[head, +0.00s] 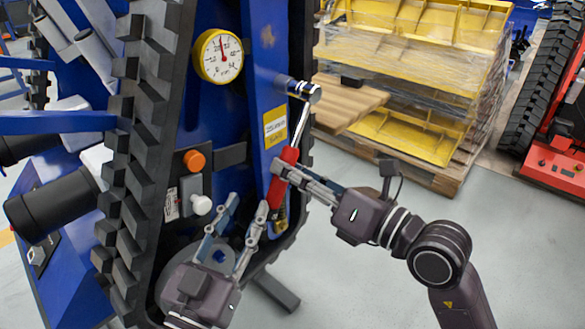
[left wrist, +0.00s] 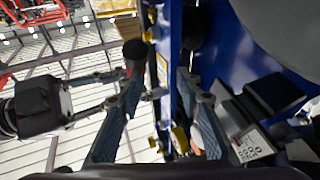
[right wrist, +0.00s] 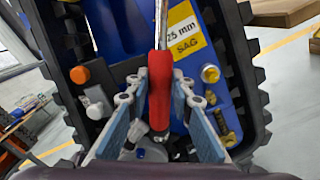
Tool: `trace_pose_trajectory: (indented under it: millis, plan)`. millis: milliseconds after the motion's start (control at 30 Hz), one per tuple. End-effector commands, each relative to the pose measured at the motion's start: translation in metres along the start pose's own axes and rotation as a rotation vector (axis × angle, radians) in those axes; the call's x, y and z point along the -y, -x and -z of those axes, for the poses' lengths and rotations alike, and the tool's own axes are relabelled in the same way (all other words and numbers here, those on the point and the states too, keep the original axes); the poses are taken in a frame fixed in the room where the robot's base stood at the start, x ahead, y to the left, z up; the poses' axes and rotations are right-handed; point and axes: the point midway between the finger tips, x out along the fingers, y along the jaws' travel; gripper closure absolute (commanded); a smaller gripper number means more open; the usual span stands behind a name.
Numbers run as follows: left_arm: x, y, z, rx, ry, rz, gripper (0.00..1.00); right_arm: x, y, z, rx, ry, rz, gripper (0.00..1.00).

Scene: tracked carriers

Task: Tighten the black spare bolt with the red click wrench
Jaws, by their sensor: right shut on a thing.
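The red click wrench (head: 276,190) stands tilted along the blue carrier frame, red handle low and silver shaft running up. Its head (head: 315,92) meets a silver fitting projecting from the frame; the black spare bolt cannot be made out there. My right gripper (head: 277,172) is shut on the red handle, and the handle (right wrist: 160,85) shows between its fingers in the right wrist view. My left gripper (head: 250,204) is open and empty, just below and left of the handle. In the left wrist view its fingers (left wrist: 160,85) stand apart, with my right gripper beyond at the left.
A round yellow dial gauge (head: 219,56) sits high on the blue frame. An orange knob (head: 194,161) and a white knob (head: 202,205) project near my left gripper. Black track (head: 130,170) borders the frame.

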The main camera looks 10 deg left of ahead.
Motion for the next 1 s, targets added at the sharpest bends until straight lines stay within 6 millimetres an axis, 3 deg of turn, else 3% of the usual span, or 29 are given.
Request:
trace_pose_trajectory:
  millis: [33, 1000]
  plan:
    - [0.0004, -0.0005, -0.0039, 0.018, -0.002, 0.001, 0.67, -0.0066, -0.0001, -0.0013, 0.003, -0.014, -0.014, 1.0]
    - [0.0057, 0.0013, -0.0092, 0.15, -0.014, 0.01, 0.67, -0.0159, -0.0003, -0.0019, 0.007, -0.053, -0.023, 1.0]
